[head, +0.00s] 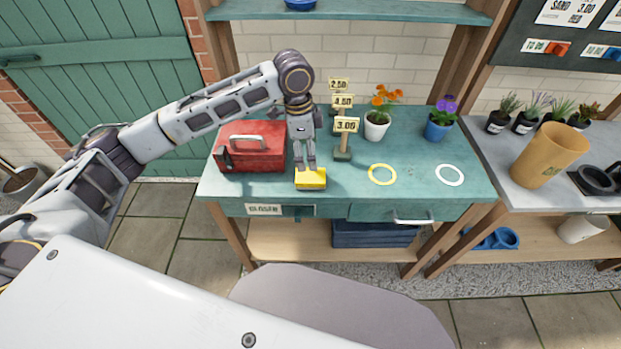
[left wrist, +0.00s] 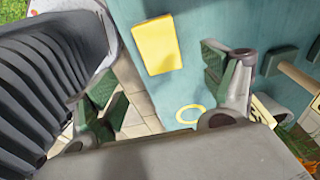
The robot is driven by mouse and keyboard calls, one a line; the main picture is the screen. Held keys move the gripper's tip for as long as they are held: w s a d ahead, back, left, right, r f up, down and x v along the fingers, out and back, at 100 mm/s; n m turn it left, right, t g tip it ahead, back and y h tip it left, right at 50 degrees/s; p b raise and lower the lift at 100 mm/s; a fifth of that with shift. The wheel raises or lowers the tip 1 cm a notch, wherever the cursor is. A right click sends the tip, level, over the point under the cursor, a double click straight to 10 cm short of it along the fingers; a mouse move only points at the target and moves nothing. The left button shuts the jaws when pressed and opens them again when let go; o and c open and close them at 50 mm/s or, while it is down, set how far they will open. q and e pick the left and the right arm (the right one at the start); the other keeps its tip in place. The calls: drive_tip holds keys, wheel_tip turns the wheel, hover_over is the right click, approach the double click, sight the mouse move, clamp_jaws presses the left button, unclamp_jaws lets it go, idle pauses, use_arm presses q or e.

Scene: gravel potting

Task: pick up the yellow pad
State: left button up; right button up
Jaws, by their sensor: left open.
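The yellow pad (head: 311,180) lies near the front edge of the green table, left of the middle. My left gripper (head: 306,167) points down just above and behind the pad in the head view. It is open and empty. In the left wrist view the yellow pad (left wrist: 157,45) shows as a flat block on the green top, beyond the open left gripper (left wrist: 160,88) and apart from its fingers. I cannot tell the exact height of the fingertips above the pad. My right gripper is not in view.
A red toolbox (head: 252,147) stands close left of the gripper. Price signs (head: 345,125) stand close right, with a white pot of orange flowers (head: 377,124) and a blue pot (head: 438,128) beyond. Yellow (head: 370,177) and white (head: 441,178) rings mark the otherwise clear right front.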

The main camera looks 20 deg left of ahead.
sight(310, 175)
use_arm(q)
drive_tip(key=f, duration=0.3)
drive_tip(key=shift+d+f, duration=0.1)
drive_tip(key=shift+d, duration=0.1)
drive_tip(key=shift+f, duration=0.35)
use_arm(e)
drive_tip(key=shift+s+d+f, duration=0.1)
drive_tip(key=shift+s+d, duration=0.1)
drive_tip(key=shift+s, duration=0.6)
use_arm(q)
drive_tip(key=shift+d+f, duration=0.1)
drive_tip(key=shift+f, duration=2.1)
drive_tip(key=shift+w+f, duration=0.1)
drive_tip(key=shift+f, duration=0.3)
